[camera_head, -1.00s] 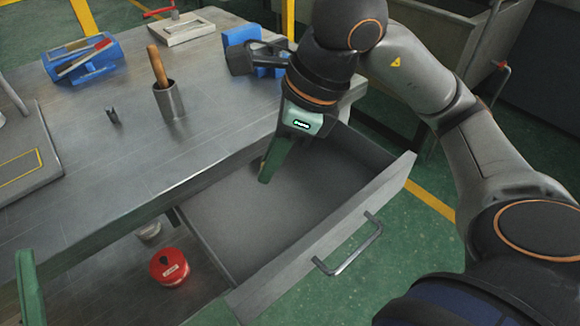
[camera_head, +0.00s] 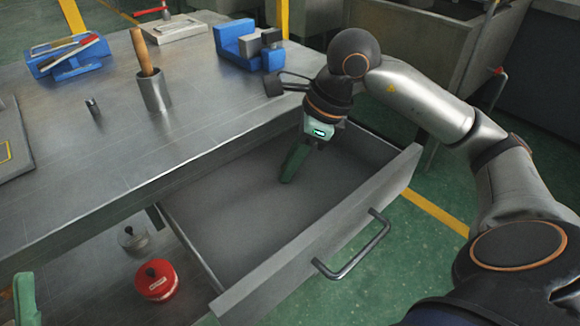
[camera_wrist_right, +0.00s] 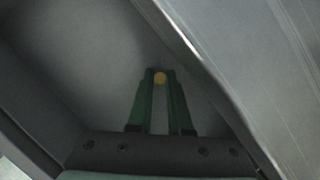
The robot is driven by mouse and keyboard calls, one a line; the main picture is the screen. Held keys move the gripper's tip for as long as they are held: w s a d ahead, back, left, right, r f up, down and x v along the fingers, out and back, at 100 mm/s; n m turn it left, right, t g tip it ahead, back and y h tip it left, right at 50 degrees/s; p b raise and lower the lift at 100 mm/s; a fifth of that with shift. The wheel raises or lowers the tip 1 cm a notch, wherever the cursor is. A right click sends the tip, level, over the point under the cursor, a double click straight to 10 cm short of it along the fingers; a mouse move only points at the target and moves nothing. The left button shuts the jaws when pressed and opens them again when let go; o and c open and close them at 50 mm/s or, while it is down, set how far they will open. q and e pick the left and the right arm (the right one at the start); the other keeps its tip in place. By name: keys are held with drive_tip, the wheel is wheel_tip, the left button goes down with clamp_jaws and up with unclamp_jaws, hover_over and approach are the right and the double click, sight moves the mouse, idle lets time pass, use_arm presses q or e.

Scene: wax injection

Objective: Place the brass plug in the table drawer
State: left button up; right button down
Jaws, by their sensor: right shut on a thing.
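The table drawer (camera_head: 235,235) is pulled open below the tabletop, and its visible floor looks bare. My right gripper (camera_head: 286,178) points down into the drawer opening, towards its far end. In the right wrist view, the green fingers of the right gripper (camera_wrist_right: 160,80) are shut on the brass plug (camera_wrist_right: 160,78), a small round yellow piece between the fingertips. The head view does not show the plug; the fingers hide it. Whether it touches the drawer floor I cannot tell. A green finger of my left gripper (camera_head: 25,300) shows at the lower left edge.
The drawer's front panel with its bar handle (camera_head: 352,250) faces the floor area. A red lidded pot (camera_head: 156,282) and a grey one (camera_head: 133,240) stand on a lower shelf. A metal cup (camera_head: 154,95) with a wooden handle and blue fixtures (camera_head: 245,45) stand on the table.

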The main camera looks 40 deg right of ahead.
drive_tip(key=shift+f, duration=0.1)
drive_tip(key=c, duration=0.8)
unclamp_jaws()
drive_tip(key=shift+c, duration=0.2)
use_arm(q)
drive_tip(key=shift+f, duration=0.1)
use_arm(e)
drive_tip(key=shift+r, duration=0.3)
use_arm(q)
drive_tip(key=shift+m, duration=0.5)
drive_tip(key=shift+s+a+r+p, duration=0.1)
drive_tip(key=shift+r+p, duration=0.9)
drive_tip(key=shift+r, duration=0.1)
drive_tip(key=shift+a+r+p, duration=0.1)
drive_tip(key=shift+r+p, duration=0.9)
drive_tip(key=shift+r, duration=0.1)
use_arm(e)
drive_tip(key=v, duration=1.1)
drive_tip(key=shift+s+d+r, duration=0.15)
drive_tip(key=shift+s+r, duration=0.05)
drive_tip(key=shift+r, duration=0.15)
